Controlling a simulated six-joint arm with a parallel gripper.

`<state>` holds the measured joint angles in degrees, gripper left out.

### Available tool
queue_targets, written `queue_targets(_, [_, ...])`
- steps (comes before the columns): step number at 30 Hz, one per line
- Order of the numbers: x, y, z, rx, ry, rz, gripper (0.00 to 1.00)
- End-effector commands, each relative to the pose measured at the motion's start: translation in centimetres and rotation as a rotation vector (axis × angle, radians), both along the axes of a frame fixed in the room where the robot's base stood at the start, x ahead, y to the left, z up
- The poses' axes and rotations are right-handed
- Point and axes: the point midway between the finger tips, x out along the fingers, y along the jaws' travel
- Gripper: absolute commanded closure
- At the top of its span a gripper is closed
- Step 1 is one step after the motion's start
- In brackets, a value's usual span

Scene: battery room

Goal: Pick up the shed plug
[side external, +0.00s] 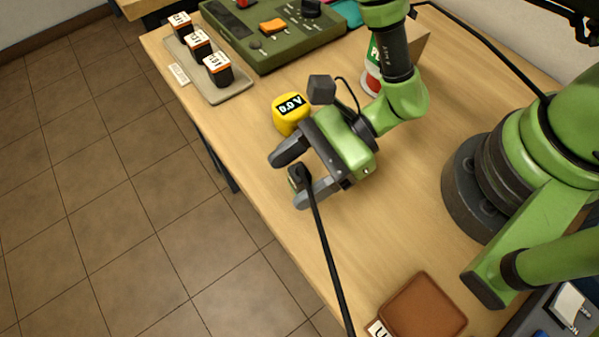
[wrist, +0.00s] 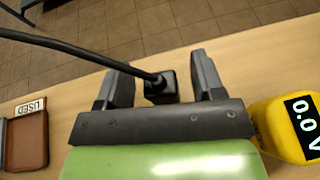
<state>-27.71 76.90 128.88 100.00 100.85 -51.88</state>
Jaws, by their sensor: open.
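The shed plug (side external: 297,178) is a small black block with a thick black cable. In the side external view it is at the near edge of the wooden table, between my gripper's fingers. My gripper (side external: 290,180) is open, its two dark fingers apart on either side of the plug. In the wrist view the plug (wrist: 161,88) sits between the fingers of my gripper (wrist: 160,82), with gaps on both sides. Its cable runs off to the upper left there. I cannot tell whether the plug touches the table.
A yellow meter (side external: 290,114) reading 0.0 V stands close beside my gripper. A brown pad (side external: 424,306) lies near a "USED" label. A green control panel (side external: 268,52) and a tray (side external: 234,92) with three labelled batteries are at the far end. The table edge is close.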

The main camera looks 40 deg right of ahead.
Motion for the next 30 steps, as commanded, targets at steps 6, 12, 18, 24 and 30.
queue_targets(6, [0.0, 0.0, 0.0, 0.0, 0.0, 0.0, 0.66])
queue_targets(12, [0.0, 0.0, 0.0, 0.0, -0.001, 0.0, 0.92])
queue_targets(18, [0.0, 0.0, 0.1, 0.0, -0.001, 0.0, 0.92])
queue_targets(24, [0.1, 0.0, 1.2, 0.002, -0.003, 0.001, 0.92])
queue_targets(30, [0.1, 0.0, 4.2, 0.003, -0.006, 0.001, 0.92])
